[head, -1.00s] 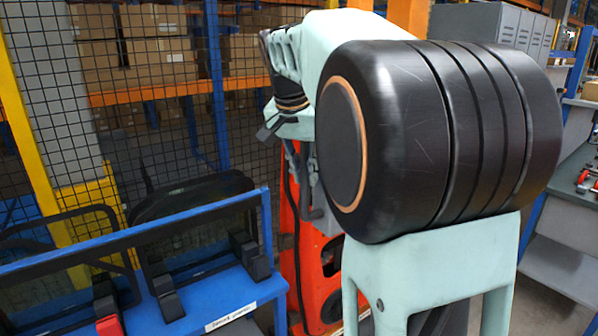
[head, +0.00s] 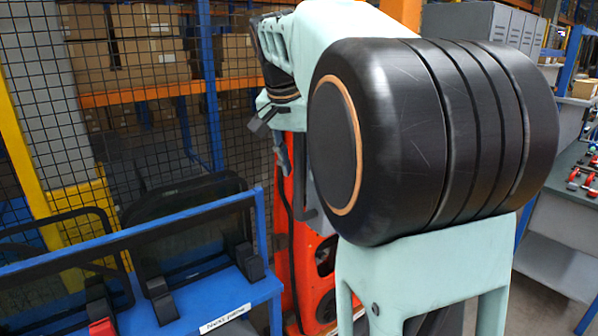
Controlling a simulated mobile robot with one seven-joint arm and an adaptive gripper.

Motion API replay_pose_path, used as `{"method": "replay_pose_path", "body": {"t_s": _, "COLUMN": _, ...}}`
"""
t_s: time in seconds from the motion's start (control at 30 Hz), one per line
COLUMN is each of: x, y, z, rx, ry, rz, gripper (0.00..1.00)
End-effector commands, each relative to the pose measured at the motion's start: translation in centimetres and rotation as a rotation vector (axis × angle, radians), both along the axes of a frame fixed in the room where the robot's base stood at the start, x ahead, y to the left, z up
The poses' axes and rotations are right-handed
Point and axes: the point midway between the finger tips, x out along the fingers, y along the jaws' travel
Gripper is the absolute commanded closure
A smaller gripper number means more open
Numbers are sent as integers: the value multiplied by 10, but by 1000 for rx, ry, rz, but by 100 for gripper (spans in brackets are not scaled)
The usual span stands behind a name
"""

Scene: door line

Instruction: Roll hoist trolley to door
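The orange-red hoist trolley (head: 318,266) stands upright behind my arm, right of the blue rack. Its upper part and right side are largely hidden by my pale green and black arm links. My gripper (head: 268,128) is at the upper left of the trolley, pointing down. Its dark fingers are small and partly covered, so I cannot tell whether they are open or shut, or touching the trolley. A grey lever-like part (head: 283,156) shows just below it. I cannot see the door.
A blue rack (head: 200,300) with dark-framed panes (head: 190,245) and black clamps is at the lower left. A wire mesh fence (head: 120,110) stands behind it, with shelves of cardboard boxes (head: 152,62) beyond. A workbench (head: 560,225) with red-handled tools is at the right.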

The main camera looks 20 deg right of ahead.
Motion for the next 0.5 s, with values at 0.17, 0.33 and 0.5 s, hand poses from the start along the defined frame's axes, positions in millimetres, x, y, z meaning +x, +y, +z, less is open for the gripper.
{"method": "replay_pose_path", "body": {"t_s": 0.17, "x": -11, "y": 11, "z": 39, "rx": -1, "ry": -6, "rz": 2, "gripper": 67}}
{"method": "replay_pose_path", "body": {"t_s": 0.33, "x": -21, "y": 19, "z": 70, "rx": -1, "ry": -3, "rz": 1, "gripper": 67}}
{"method": "replay_pose_path", "body": {"t_s": 0.5, "x": -26, "y": 24, "z": 87, "rx": -1, "ry": -1, "rz": 0, "gripper": 67}}
